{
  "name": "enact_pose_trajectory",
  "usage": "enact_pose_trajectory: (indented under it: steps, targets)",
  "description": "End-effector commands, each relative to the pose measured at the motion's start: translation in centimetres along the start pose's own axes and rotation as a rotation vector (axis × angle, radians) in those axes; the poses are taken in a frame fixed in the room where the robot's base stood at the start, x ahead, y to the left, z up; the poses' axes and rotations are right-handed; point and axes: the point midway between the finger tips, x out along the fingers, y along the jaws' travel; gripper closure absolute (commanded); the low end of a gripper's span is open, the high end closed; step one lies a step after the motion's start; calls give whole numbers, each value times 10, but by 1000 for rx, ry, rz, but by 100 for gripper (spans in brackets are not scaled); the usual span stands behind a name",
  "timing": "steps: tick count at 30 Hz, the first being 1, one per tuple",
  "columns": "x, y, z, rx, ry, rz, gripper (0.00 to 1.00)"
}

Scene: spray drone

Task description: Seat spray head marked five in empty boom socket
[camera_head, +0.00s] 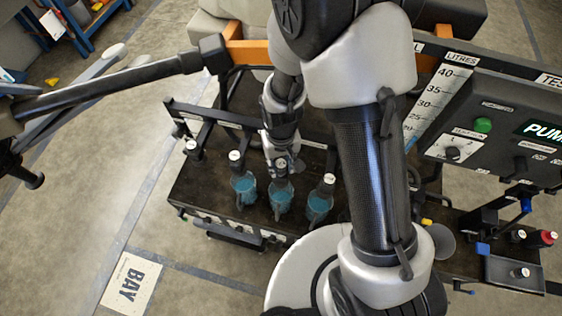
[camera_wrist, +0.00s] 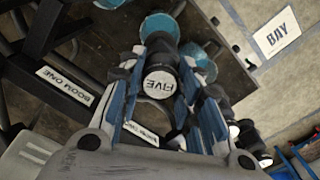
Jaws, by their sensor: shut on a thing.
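My gripper (camera_head: 281,160) is shut on a dark spray head whose white round cap (camera_wrist: 158,85) reads FIVE in the wrist view. The gripper also shows in the wrist view (camera_wrist: 160,68), with its blue-edged fingers on either side of the head. In the head view it is at the dark boom bar, by the middle blue cup (camera_head: 281,200). Other white-capped spray heads stand to the left (camera_head: 235,157) and right (camera_head: 329,180). My fingers and the held head hide the socket area, so I cannot tell whether the head is seated.
More blue cups stand left (camera_head: 243,188) and right (camera_head: 319,207) on the dark bench. A BOOM ONE label (camera_wrist: 65,84) shows in the wrist view. A control panel (camera_head: 490,130) is at the right. A small tray (camera_head: 500,275) holds a white-capped part. Open floor lies left.

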Motion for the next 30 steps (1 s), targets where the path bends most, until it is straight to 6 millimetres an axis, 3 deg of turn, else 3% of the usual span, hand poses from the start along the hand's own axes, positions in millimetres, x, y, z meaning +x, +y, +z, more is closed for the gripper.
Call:
enact_pose_trajectory:
  steps: [24,25,30]
  targets:
    - [21,0,0,0,0,0,100]
    - [20,0,0,0,0,0,67]
    - [20,0,0,0,0,0,55]
